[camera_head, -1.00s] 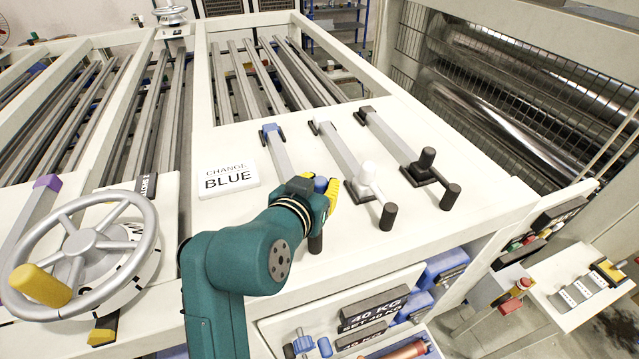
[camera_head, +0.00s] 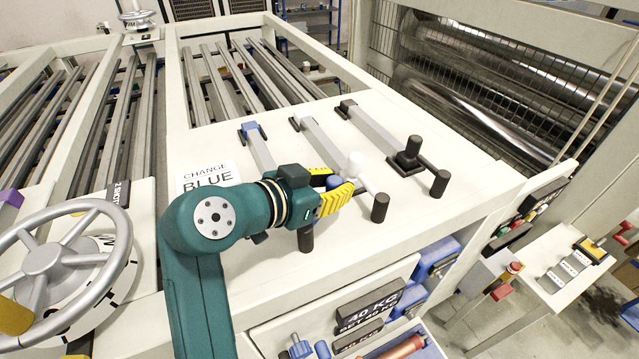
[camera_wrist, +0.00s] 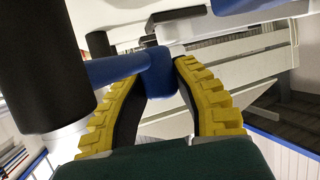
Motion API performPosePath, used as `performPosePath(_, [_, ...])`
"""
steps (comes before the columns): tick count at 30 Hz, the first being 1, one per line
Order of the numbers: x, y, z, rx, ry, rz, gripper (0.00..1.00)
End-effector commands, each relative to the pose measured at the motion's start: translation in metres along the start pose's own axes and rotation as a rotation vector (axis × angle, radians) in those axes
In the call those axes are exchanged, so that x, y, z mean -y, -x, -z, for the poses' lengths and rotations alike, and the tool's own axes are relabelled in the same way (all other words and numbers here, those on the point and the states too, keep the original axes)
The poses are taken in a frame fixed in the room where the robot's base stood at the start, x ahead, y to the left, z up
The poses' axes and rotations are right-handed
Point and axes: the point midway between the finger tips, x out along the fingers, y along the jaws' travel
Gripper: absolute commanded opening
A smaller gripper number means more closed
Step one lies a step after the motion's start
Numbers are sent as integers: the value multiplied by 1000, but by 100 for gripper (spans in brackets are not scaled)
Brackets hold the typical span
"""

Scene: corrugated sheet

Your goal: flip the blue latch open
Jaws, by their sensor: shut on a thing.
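The blue latch has a grey bar (camera_head: 262,152) with a blue far end (camera_head: 252,131) on the white panel. Its near part is mostly hidden behind my arm in the head view, where its black handle (camera_head: 306,237) shows below. My gripper (camera_head: 345,190) has yellow-padded fingers pointing right. In the wrist view my gripper (camera_wrist: 161,70) is shut on the latch's blue knob (camera_wrist: 160,75), near its fingertips. A blue rod (camera_wrist: 112,68) runs left from the knob towards the black handle, which also shows in the wrist view (camera_wrist: 42,62).
The white latch (camera_head: 354,164) stands close beside my fingertips, with a black handle (camera_head: 380,207). A black latch (camera_head: 410,152) stands further right. A "CHANGE BLUE" sign (camera_head: 207,176) lies left of my wrist. A large handwheel (camera_head: 52,262) stands at lower left.

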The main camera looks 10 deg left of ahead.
Motion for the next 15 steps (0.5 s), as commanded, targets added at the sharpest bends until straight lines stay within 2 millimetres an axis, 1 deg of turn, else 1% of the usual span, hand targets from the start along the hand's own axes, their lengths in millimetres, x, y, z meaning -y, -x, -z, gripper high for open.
performPosePath(6, [-4, -2, -1, 3, -14, -45, 0])
performPosePath(15, [-5, -3, -2, 4, -15, -51, 0])
